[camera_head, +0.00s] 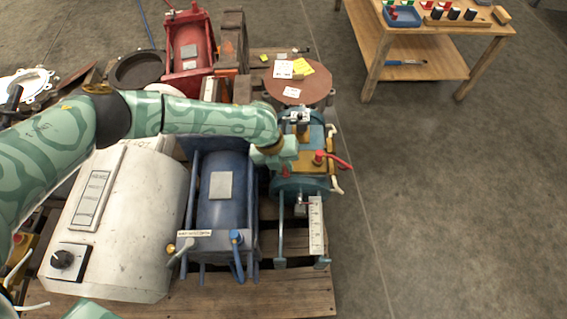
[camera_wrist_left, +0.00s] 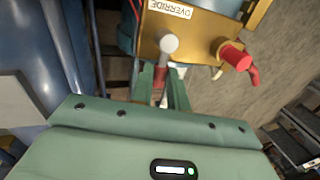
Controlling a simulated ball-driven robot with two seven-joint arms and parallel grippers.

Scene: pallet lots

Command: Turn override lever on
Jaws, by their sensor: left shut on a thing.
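The override lever (camera_wrist_left: 169,44) has a grey round knob and a red part lower down. It stands on a yellow box beside a white OVERRIDE label (camera_wrist_left: 170,9) in the left wrist view. My left gripper (camera_wrist_left: 168,88) is shut on the lever, with its green fingers around the red part below the knob. In the head view my left gripper (camera_head: 300,158) is over the yellow and teal machine (camera_head: 303,186), and it hides most of the lever. My right gripper is not in view.
A red knob with a bent red handle (camera_wrist_left: 237,57) sits just right of the lever. A blue motor (camera_head: 222,205) and a white housing (camera_head: 130,220) stand left on the wooden pallet (camera_head: 190,288). A wooden table (camera_head: 420,45) stands at the back right. The floor at right is clear.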

